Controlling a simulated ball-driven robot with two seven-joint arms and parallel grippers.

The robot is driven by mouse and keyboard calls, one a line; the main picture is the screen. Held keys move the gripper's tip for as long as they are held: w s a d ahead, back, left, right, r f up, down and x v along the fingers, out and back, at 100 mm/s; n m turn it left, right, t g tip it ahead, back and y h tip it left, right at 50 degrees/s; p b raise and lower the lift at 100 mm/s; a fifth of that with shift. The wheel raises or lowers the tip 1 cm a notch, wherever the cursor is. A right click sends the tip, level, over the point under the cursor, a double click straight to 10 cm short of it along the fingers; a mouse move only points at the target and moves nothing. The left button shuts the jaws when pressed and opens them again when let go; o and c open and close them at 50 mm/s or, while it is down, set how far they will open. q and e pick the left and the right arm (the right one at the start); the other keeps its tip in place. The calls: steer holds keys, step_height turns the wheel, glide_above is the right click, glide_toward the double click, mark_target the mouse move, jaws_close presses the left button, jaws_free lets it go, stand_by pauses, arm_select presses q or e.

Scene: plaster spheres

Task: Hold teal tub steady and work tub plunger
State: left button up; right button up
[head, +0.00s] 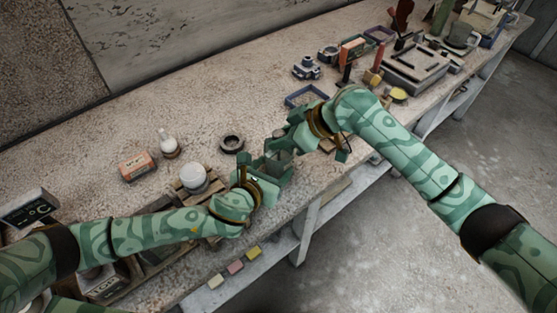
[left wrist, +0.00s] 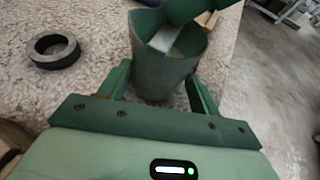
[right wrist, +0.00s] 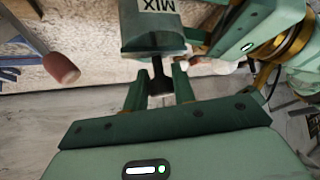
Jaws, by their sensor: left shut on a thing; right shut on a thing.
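The teal tub (left wrist: 165,75) is upright on the stone-topped bench, between the two fingers of my left gripper (left wrist: 160,88), which is shut on it. In the right wrist view the tub (right wrist: 153,38) shows a pale label reading MIX. The plunger's lower part is hidden.
A dark ring (head: 231,143) lies left of the tub. The bench's front edge is close.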

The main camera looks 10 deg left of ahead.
steer(key=shift+s, duration=0.1)
steer(key=o, duration=1)
steer(key=shift+c, duration=0.5)
steer(key=shift+r, duration=3.55)
steer(key=v, duration=1.2)
